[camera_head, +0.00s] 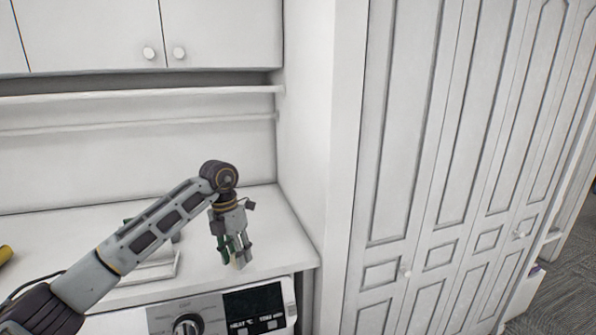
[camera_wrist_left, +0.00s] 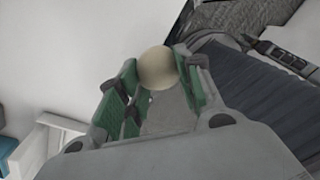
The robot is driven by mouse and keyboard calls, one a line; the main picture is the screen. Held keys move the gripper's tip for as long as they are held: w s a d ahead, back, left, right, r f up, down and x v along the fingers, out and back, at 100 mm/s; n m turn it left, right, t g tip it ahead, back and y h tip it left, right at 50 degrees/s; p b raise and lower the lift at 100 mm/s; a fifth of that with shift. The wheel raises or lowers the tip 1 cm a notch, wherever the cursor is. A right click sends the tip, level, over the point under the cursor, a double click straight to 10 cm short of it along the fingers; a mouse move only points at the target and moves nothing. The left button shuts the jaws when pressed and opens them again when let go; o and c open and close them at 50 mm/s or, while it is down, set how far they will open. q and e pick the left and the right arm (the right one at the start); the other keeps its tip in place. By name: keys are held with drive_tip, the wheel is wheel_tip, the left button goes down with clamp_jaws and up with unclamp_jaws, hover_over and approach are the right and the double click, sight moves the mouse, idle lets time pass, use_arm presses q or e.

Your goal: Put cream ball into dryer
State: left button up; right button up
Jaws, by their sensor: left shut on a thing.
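The cream ball (camera_wrist_left: 158,68) sits between the green-padded fingers of my left gripper (camera_wrist_left: 153,85) in the left wrist view. My left gripper (camera_head: 238,257) is shut on it, above the right end of the white counter in the head view. There the ball is small and mostly hidden by the fingers. The dryer (camera_head: 215,312) is a white front-loading machine under the counter, with a dial and a dark display. Only its control panel shows; its door is out of frame. My right gripper is not in view.
A white tray (camera_head: 160,272) lies on the counter (camera_head: 55,235) behind my left arm, with a green thing by it. A yellow object (camera_head: 5,254) is at the far left. White wall cabinets hang above, and tall closet doors (camera_head: 450,170) stand on the right.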

use_arm(q)
drive_tip(key=m, duration=0.2)
drive_tip(key=s+d+f+m, duration=0.1)
drive_tip(key=m, duration=0.1)
drive_tip(key=shift+f, duration=0.2)
drive_tip(key=s+d+f+m+y, duration=0.25)
drive_tip(key=s+f+m, duration=0.25)
drive_tip(key=m, duration=2.2)
hover_over(212, 312)
drive_tip(key=s+d, duration=0.2)
drive_tip(key=s, duration=0.2)
drive_tip(key=shift+t, duration=0.3)
wheel_tip(212, 312, down, 5)
drive_tip(key=shift+s+r, duration=0.15)
drive_tip(key=shift+r, duration=0.05)
drive_tip(key=shift+d, duration=0.15)
